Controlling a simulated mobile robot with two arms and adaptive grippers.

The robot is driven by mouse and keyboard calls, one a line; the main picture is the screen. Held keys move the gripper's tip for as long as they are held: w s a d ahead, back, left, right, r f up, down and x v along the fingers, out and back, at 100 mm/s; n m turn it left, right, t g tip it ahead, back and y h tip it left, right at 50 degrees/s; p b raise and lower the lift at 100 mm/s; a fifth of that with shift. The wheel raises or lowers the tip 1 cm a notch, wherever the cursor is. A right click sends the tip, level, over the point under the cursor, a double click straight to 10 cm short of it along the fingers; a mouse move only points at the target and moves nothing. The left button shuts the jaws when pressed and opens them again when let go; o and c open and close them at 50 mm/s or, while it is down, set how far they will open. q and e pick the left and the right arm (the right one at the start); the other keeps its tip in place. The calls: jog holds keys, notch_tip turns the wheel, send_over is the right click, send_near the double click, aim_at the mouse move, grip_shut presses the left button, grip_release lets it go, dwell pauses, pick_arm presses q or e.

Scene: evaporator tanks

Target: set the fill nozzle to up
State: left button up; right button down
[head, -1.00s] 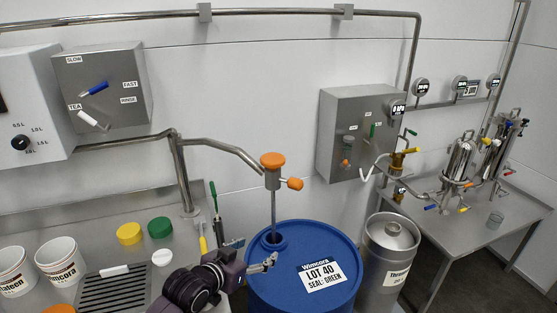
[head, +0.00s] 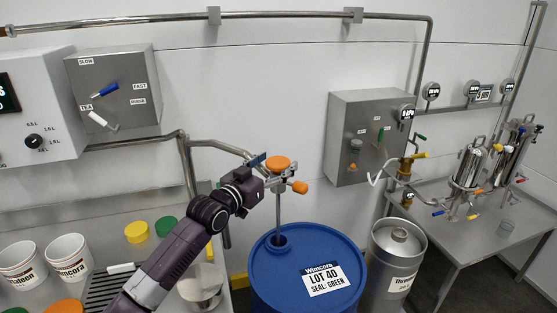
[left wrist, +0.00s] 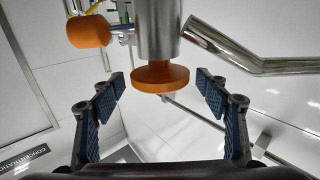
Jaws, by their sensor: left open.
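The fill nozzle appears to be the upright steel lance with an orange round cap (head: 278,162) and an orange side knob (head: 300,187). Its thin rod (head: 278,215) goes down into the opening of the blue drum (head: 265,270). My left gripper (head: 274,173) is open at the lance's top, partly hiding its steel body. In the left wrist view the orange cap (left wrist: 160,77) lies between the two spread blue-padded fingers, with gaps on both sides. The orange side knob (left wrist: 88,31) is beyond the fingers at upper left. My right gripper is not in view.
A bent steel pipe (head: 218,145) ends close behind the lance; it also shows in the left wrist view (left wrist: 225,50). A steel keg (head: 397,255) stands right of the drum. A bench with cups (head: 68,258) and coloured lids (head: 137,232) is on the left.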

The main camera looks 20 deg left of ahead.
pick_arm(q)
jog(key=shift+w+d, duration=0.15)
jog(key=shift+w, duration=0.55)
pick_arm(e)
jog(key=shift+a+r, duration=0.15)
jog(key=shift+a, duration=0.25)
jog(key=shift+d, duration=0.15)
